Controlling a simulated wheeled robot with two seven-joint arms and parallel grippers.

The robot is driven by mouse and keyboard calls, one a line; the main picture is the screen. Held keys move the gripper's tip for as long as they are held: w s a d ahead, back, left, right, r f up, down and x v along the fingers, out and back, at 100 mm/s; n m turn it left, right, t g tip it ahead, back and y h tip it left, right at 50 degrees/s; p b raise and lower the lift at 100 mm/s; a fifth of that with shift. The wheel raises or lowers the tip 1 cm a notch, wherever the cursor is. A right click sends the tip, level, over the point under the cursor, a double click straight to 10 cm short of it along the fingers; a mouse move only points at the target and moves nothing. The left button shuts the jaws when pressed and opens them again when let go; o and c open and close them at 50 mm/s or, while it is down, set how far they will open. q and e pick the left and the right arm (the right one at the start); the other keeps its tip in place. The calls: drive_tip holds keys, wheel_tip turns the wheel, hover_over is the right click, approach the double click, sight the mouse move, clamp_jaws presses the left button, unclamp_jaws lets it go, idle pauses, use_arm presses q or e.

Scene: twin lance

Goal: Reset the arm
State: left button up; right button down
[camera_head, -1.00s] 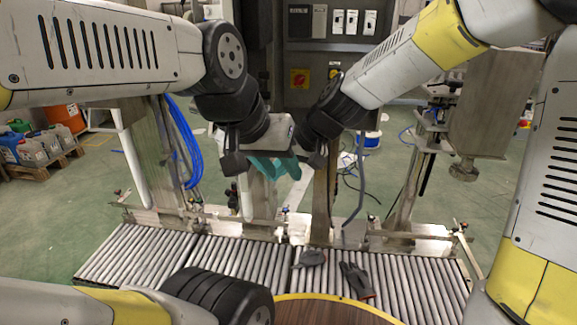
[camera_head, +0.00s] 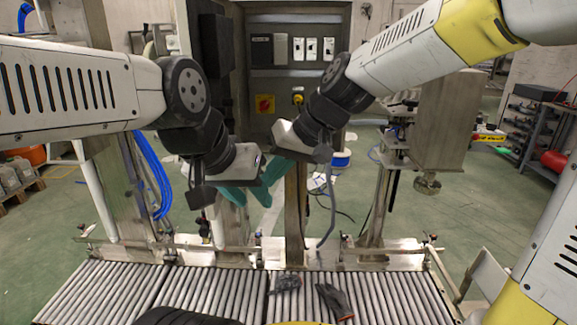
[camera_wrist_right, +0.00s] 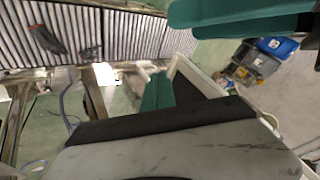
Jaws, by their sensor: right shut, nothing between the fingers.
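My left gripper (camera_head: 247,196) is at the centre of the head view, its teal fingers pointing down and apart, with nothing seen between them. My right gripper (camera_head: 274,172) comes in from the upper right and is shut and empty. Its teal fingers lie close to the left gripper and partly overlap it in the picture, so I cannot tell whether they touch. In the right wrist view, the right gripper's teal fingers (camera_wrist_right: 235,12) fill the top edge. A large grey body with a black edge fills the bottom there.
A roller conveyor (camera_head: 225,290) runs across the front with two dark gloves (camera_head: 334,300) on it. Metal posts (camera_head: 296,215) stand behind it. A grey control cabinet (camera_head: 292,75) is at the back. A shelf rack (camera_head: 540,125) stands far right.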

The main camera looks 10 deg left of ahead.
drive_tip(key=s+d+m+t+h, duration=0.2)
drive_tip(key=s+d+m, duration=0.1)
drive_tip(key=d, duration=1)
drive_tip(key=s+d+m+t+h, duration=0.2)
drive_tip(key=s+d, duration=0.4)
drive_tip(key=d, duration=0.7)
drive_tip(key=shift+d+r+m+h, duration=0.25)
drive_tip(key=shift+d+m+h, duration=0.15)
drive_tip(key=shift+s, duration=0.1)
